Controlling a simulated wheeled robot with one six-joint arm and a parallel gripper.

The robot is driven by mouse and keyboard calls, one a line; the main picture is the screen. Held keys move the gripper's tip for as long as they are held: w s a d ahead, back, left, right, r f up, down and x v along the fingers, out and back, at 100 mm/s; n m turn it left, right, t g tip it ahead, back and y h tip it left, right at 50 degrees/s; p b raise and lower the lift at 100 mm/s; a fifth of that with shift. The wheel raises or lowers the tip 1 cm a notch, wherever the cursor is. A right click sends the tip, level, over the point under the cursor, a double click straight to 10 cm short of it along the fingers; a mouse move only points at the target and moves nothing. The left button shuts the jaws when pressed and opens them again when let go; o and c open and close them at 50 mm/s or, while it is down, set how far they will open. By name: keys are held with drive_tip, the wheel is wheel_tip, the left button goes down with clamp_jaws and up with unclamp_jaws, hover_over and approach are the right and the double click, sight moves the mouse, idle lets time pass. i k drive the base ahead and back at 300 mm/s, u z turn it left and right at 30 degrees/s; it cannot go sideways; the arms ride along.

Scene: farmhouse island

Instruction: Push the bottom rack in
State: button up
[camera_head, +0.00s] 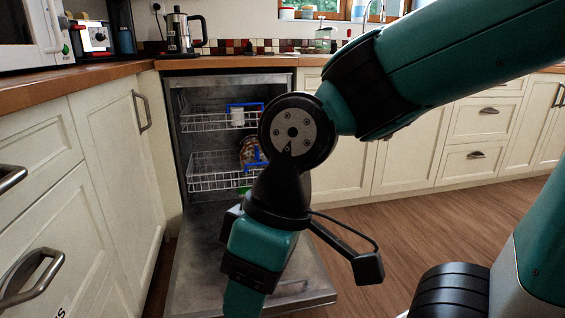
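The dishwasher (174,150) stands under the counter with its door (200,262) folded down flat above the floor. The bottom rack (215,182), a pale wire basket with blue parts, is in the lower part of the opening. It holds a brown patterned dish (250,150) and something green. Its right side is hidden behind my arm, and I cannot tell how far out it sits. My gripper (246,288) points down in front of the rack, over the open door. Its lower end leaves the picture, so its opening is not clear.
The upper rack (205,124) sits above, holding a white cup (238,117). Cream cabinets (115,165) with metal handles close in on the left. More cabinets (420,150) line the right. Wooden floor (400,220) is free right of the door.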

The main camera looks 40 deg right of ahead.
sight(245, 170)
drive_tip(key=z, duration=2.55)
drive_tip(key=i, duration=4.65)
drive_tip(key=u, duration=4.55)
drive_tip(key=i, duration=1.65)
